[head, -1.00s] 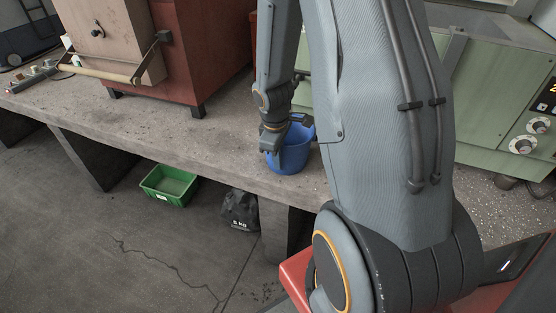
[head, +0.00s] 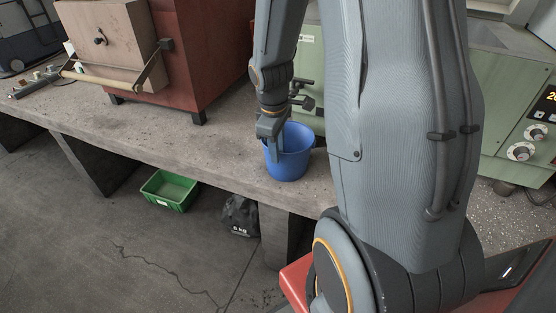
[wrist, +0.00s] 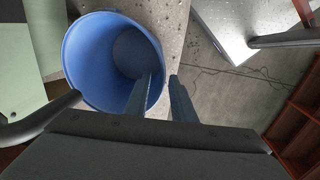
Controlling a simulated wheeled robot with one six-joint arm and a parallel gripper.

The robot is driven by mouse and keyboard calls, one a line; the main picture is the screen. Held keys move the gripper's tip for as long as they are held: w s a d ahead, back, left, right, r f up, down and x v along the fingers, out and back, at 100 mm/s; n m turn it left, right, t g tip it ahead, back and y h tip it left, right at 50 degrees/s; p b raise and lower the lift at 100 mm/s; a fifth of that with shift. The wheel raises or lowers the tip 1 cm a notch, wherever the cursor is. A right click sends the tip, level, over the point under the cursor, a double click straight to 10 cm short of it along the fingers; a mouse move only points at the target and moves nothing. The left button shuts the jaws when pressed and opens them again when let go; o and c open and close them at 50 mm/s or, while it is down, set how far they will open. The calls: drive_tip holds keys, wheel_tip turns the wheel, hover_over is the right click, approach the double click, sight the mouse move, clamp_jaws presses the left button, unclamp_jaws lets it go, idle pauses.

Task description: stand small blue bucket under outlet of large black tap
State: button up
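The small blue bucket (head: 289,165) stands upright on the concrete bench near its front edge; in the wrist view its open mouth (wrist: 100,60) looks empty. My gripper (head: 275,152) is at the bucket's near left rim, pointing down. In the wrist view my gripper (wrist: 161,78) straddles the rim, one finger inside and one outside, with a gap between them. A black tap (head: 304,83) is on the green machine behind the bucket. A curved black pipe, probably its spout (wrist: 42,119), ends over the bucket's left rim in the wrist view; its outlet is not clearly visible.
A red-brown furnace (head: 185,55) stands on the bench (head: 150,130) to the left, with bare bench between it and the bucket. The green machine (head: 500,95) is behind. A green crate (head: 168,190) and a dark weight bag (head: 239,215) lie on the floor below.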

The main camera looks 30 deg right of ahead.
drive_tip(key=s+a+r+m, duration=0.3)
drive_tip(key=s+a, duration=0.2)
drive_tip(key=a, duration=0.1)
drive_tip(key=s+a+r+m+y, duration=0.1)
drive_tip(key=s+a+r+m, duration=0.3)
drive_tip(key=s+a, duration=0.2)
drive_tip(key=shift+s+a+m+g, duration=0.25)
drive_tip(key=shift+m+g, duration=0.05)
idle(1.1)
